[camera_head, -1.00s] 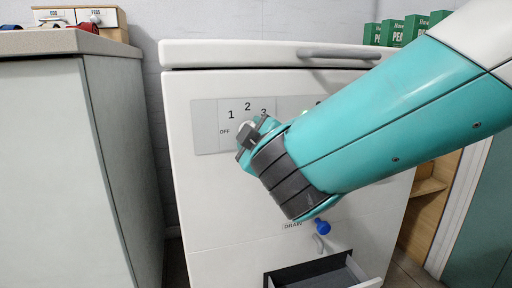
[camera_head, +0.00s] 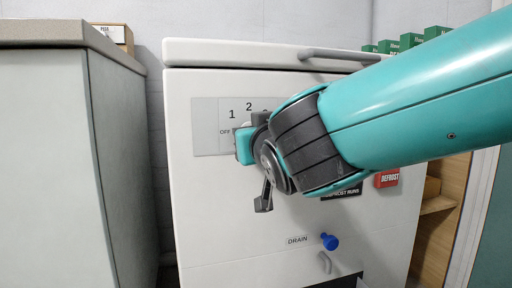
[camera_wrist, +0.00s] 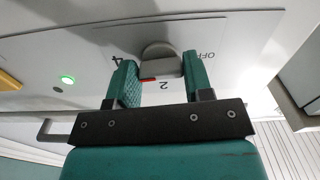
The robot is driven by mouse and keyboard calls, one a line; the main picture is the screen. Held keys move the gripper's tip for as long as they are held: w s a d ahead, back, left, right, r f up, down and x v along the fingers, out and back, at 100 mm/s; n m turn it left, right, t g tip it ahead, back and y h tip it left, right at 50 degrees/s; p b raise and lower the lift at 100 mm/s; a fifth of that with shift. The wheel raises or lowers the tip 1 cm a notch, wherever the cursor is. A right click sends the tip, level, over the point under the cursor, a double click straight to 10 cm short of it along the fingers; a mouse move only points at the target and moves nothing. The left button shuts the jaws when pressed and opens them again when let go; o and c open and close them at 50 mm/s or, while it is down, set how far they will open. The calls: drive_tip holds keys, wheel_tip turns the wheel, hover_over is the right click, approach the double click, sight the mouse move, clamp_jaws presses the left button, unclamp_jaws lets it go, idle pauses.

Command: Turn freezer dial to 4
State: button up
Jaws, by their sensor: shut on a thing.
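The freezer dial (camera_wrist: 160,60) is a grey-white round knob with a raised grip and a red mark, on the freezer's front panel. In the wrist view my gripper (camera_wrist: 160,68) has its two teal fingers on either side of the grip, shut on it. The red mark points between the printed 2 and 4, near the left finger; the 3 is not visible there. In the head view my gripper (camera_head: 251,135) is at the control panel (camera_head: 207,125), and my wrist hides most of the dial and the panel's right part. The 1, 2 and OFF show.
The white chest freezer (camera_head: 215,220) has a closed lid with a grey handle (camera_head: 340,56). A green light (camera_wrist: 67,80) glows on the panel. A blue drain knob (camera_head: 329,241) and a red defrost label (camera_head: 387,178) are lower down. A counter (camera_head: 60,150) stands left; green boxes (camera_head: 410,41) are behind.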

drive_tip(key=shift+m+b, duration=0.35)
drive_tip(key=shift+m, duration=0.35)
drive_tip(key=o, duration=0.9)
drive_tip(key=p+v, duration=0.3)
drive_tip(key=v, duration=1.4)
drive_tip(key=shift+s+r, duration=0.1)
drive_tip(key=shift+s, duration=0.1)
drive_tip(key=shift+d, duration=0.1)
